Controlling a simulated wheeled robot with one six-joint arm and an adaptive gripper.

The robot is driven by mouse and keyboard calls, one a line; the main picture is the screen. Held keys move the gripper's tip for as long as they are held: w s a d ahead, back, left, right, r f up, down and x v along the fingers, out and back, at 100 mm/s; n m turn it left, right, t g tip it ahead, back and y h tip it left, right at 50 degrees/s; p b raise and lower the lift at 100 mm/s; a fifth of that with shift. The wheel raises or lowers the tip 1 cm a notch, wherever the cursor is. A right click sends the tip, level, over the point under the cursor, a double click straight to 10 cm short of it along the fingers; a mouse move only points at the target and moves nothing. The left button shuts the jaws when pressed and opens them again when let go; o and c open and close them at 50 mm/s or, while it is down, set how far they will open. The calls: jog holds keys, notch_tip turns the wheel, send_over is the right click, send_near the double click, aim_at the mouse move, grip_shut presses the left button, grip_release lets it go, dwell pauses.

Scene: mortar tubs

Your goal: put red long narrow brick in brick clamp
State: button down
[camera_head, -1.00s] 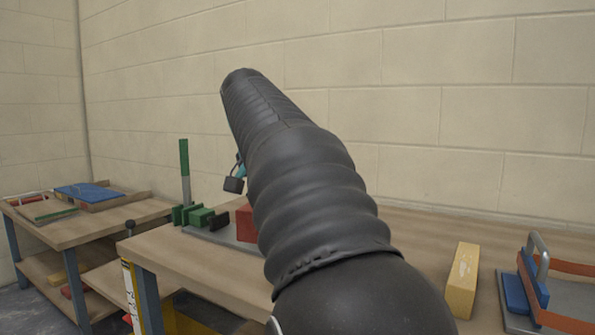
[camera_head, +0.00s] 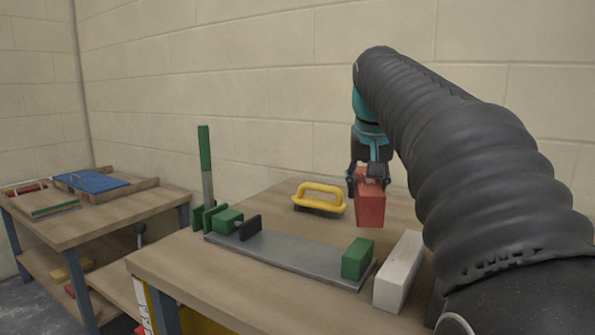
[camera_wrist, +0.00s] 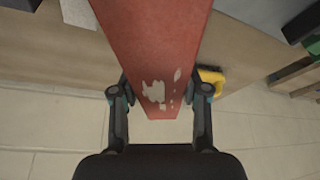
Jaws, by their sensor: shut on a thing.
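The red long narrow brick (camera_head: 370,205) is held in my gripper (camera_head: 367,180), above the right back part of the bench. In the wrist view the brick (camera_wrist: 155,45) sits between the two fingers (camera_wrist: 160,92), has pale flecks near its end and runs out of the top of the picture. The brick clamp is a grey plate (camera_head: 290,257) with green jaw blocks at its left, a green block (camera_head: 357,258) at its right end and an upright green-handled lever (camera_head: 206,165). The space between its blocks is empty. The brick is behind and right of the clamp.
A pale brick (camera_head: 399,272) stands close to the clamp's right end. A yellow-handled float (camera_head: 319,198) lies behind the clamp, left of the held brick. A second bench (camera_head: 105,222) with a blue board (camera_head: 91,182) stands at left. My arm hides the bench's right side.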

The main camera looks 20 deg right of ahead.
jog(key=w+a+r+n+y+p, duration=0.1)
jog(key=w+a+n+y, duration=0.15)
jog(key=a+n, duration=0.4)
jog(key=w+a+r+n+y+p, duration=0.1)
jog(key=a+n+y, duration=0.2)
jog(key=a+n, duration=0.35)
jog(key=shift+n+g+h, duration=0.25)
jog(key=shift+n+g, duration=0.05)
jog(key=shift+g, duration=0.1)
notch_tip(320, 180, down, 8)
jog(key=b, duration=0.5)
jog(key=shift+r+b, duration=0.25)
jog(key=shift+b, duration=0.05)
jog(key=shift+f+b, duration=1)
jog(key=shift+f, duration=0.6)
jog(key=shift+f+b, duration=0.35)
jog(key=shift+f, duration=0.15)
jog(key=c, duration=0.7)
grip_release()
jog(key=shift+o, duration=1.1)
jog(key=v, duration=1.2)
